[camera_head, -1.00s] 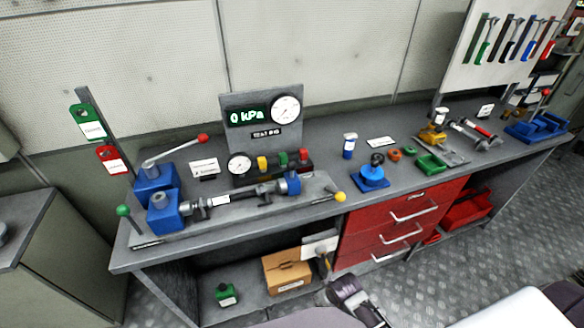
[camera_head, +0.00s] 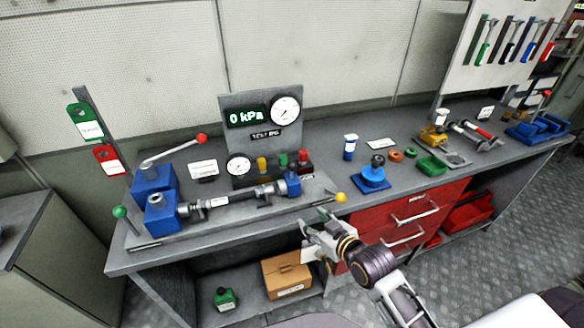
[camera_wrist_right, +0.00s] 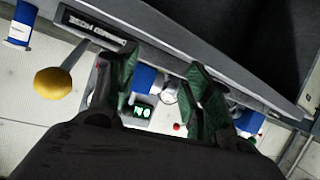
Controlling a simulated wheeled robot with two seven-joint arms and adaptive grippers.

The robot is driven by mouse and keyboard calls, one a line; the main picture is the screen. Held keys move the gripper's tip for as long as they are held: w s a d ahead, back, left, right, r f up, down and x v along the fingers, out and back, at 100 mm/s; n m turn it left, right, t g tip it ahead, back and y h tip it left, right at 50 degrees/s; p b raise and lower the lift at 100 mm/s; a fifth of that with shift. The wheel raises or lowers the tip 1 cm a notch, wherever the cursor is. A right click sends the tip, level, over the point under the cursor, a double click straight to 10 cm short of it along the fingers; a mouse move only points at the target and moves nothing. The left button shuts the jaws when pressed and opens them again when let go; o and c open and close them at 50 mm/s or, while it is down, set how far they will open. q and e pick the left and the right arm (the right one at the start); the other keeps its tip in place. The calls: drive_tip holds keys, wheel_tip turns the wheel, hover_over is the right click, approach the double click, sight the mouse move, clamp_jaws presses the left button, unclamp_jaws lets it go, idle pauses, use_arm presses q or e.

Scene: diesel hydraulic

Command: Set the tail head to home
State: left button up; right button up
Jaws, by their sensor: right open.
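The test rig's steel bed (camera_head: 240,213) lies on the bench. A blue block, which I take to be the tail head (camera_head: 292,184), stands near its right end, at the end of a grey rod (camera_head: 240,195). A yellow ball knob (camera_head: 340,197) sits at the bed's right end; it also shows in the right wrist view (camera_wrist_right: 52,83). My right gripper (camera_head: 318,222) is open and empty at the bench's front edge, below and left of the knob and apart from it. Its green-padded fingers show in the right wrist view (camera_wrist_right: 160,82). My left gripper is out of view.
Larger blue blocks (camera_head: 163,212), a red-knobbed lever (camera_head: 202,139) and a green knob (camera_head: 119,212) are at the rig's left. A gauge panel (camera_head: 262,115) reading 0 kPa stands behind. Red drawers (camera_head: 415,208) and a cardboard box (camera_head: 287,277) are below the bench top.

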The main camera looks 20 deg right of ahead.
sight(295, 169)
wheel_tip(295, 169, up, 10)
drive_tip(key=w+t+y, duration=0.1)
drive_tip(key=w+t, duration=0.1)
drive_tip(key=t, duration=0.2)
drive_tip(key=shift+d+f+n+t, duration=0.2)
drive_tip(key=shift+d+n+t, duration=0.1)
drive_tip(key=shift+d+t, duration=0.1)
drive_tip(key=shift+w+a, duration=0.1)
drive_tip(key=shift+w, duration=0.05)
drive_tip(key=shift+p+x, duration=0.45)
drive_tip(key=shift+x, duration=5.15)
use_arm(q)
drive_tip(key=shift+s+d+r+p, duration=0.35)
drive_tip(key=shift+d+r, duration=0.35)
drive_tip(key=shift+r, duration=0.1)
use_arm(e)
drive_tip(key=shift+x, duration=1.15)
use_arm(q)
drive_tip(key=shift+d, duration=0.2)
use_arm(e)
drive_tip(key=shift+f, duration=0.1)
clamp_jaws()
